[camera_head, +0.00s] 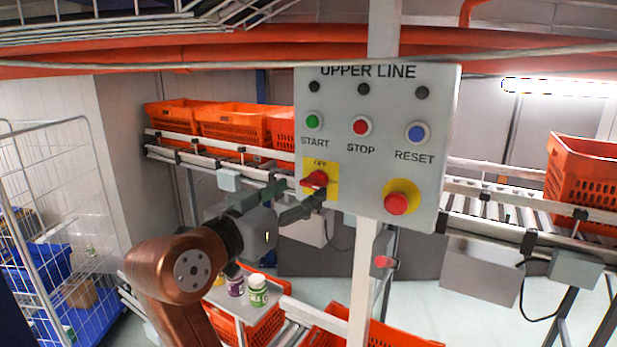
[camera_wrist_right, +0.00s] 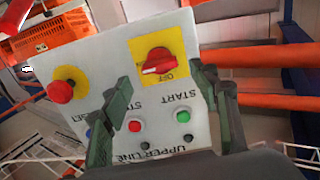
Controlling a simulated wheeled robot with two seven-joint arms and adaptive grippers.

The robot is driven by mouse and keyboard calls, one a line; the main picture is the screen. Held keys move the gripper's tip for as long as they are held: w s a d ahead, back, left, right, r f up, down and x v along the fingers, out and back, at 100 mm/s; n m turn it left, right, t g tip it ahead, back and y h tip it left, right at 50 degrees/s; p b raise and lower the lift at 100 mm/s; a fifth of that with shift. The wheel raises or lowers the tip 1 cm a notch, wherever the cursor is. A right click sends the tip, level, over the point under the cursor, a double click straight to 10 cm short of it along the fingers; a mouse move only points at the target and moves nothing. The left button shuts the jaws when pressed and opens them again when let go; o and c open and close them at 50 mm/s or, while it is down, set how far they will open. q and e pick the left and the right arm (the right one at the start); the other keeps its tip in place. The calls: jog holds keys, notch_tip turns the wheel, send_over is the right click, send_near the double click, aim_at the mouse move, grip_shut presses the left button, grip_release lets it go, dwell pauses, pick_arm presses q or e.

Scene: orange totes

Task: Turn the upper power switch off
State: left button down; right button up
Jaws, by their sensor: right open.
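The control panel (camera_head: 350,100) is a light grey upright plate marked UPPER LINE. Its switch is a red rotary knob (camera_head: 316,179) on a yellow square plate at the lower left, below the OFF label. The knob's grip lies roughly sideways, not pointing up at OFF. The wrist view shows the panel upside down, with the knob (camera_wrist_right: 158,62) near top centre. My right gripper (camera_head: 297,198) is open and empty just in front of the knob's plate. In the wrist view its fingers (camera_wrist_right: 162,78) stand apart on either side of the knob; contact cannot be told. My left gripper is not visible.
Green START (camera_head: 312,122), red STOP (camera_head: 361,127) and blue RESET (camera_head: 416,132) buttons sit above the knob. A red mushroom button (camera_head: 397,203) is to its right. Orange totes (camera_head: 232,124) stand on the conveyor behind. A wire cage (camera_head: 50,220) is at left.

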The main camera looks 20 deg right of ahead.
aim_at(310, 184)
jog(key=p+x, duration=0.1)
jog(key=x, duration=0.3)
jog(key=shift+w+d+r+p, duration=0.15)
jog(key=shift+w+d+p, duration=0.1)
jog(key=shift+p, duration=0.15)
jog(key=shift+w+d, duration=0.15)
jog(key=shift+w, duration=0.2)
jog(key=shift+d, duration=0.2)
jog(key=shift+c, duration=1.4)
jog(key=c, duration=0.9)
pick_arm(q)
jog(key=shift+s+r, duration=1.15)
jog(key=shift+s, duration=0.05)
